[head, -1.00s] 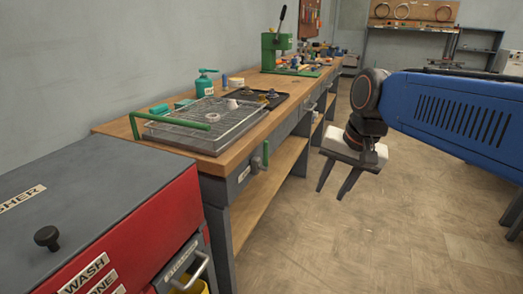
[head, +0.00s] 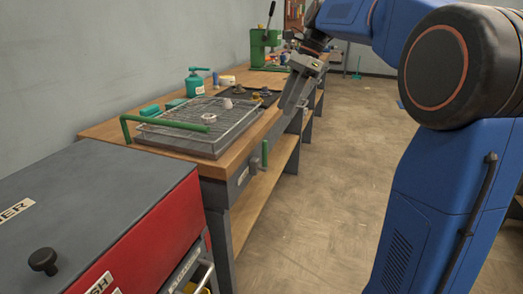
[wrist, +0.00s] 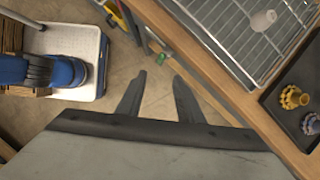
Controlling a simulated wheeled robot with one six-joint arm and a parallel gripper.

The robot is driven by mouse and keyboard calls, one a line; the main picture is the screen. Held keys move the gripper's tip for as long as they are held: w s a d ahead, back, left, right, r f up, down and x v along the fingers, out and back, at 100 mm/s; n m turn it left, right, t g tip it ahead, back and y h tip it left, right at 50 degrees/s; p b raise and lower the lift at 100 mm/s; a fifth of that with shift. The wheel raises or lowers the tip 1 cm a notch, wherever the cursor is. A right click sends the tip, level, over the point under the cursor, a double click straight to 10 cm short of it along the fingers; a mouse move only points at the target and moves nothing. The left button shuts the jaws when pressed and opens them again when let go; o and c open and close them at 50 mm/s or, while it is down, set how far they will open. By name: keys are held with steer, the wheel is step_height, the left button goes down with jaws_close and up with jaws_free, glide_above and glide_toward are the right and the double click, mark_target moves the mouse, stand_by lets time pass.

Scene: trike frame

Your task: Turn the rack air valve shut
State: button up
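The rack air valve is a grey fitting (head: 254,166) on the bench's front edge with a green lever (head: 265,153) standing upright. In the wrist view the green lever (wrist: 165,56) shows just beyond my fingertips, small and seen from above. My gripper (head: 290,108) is above and to the right of the valve in the head view, beside the bench front. In the wrist view my gripper (wrist: 159,76) has its two fingers apart with only floor between them. It is open and empty, apart from the lever.
A wire rack in a tray (head: 215,145) with a green bar (head: 165,121) sits on the wooden bench (head: 100,130). A dark tray with small parts (wrist: 292,97) lies beside it. A red and grey washer (head: 110,200) stands at front left.

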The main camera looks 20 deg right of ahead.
glide_above(265, 165)
steer(key=f, duration=1)
steer(key=w+f, duration=0.1)
steer(key=f, duration=0.5)
jaws_close()
